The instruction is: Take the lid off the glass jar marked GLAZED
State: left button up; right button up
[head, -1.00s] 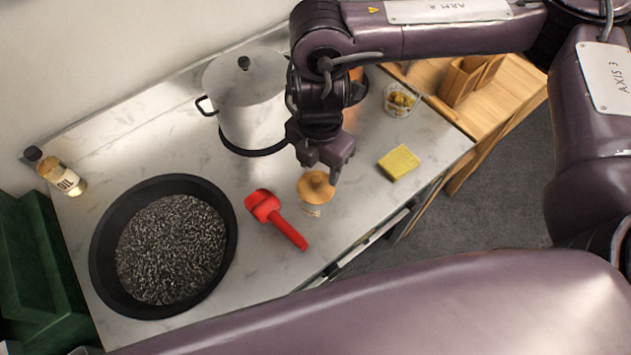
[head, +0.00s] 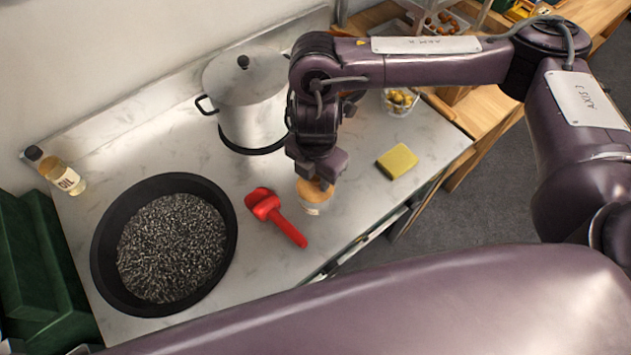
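A small glass jar (head: 313,207) with a light wooden lid (head: 313,190) stands upright on the marble counter, right of the red tool. Its label is too small and too covered to read. The lid looks seated on the jar. My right gripper (head: 319,179) points down right at the lid, its two fingers apart and hiding the lid's knob and far part. Whether the fingers touch the lid I cannot tell. My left gripper is not in view.
A red-handled tool (head: 277,218) lies left of the jar, and a black pan (head: 228,243) sits further left. A lidded steel pot (head: 250,105) stands behind. A yellow sponge (head: 397,161) lies to the right. An oil bottle (head: 64,176) is at the far left.

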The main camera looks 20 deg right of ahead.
jog(key=shift+s+f, duration=0.1)
grip_shut()
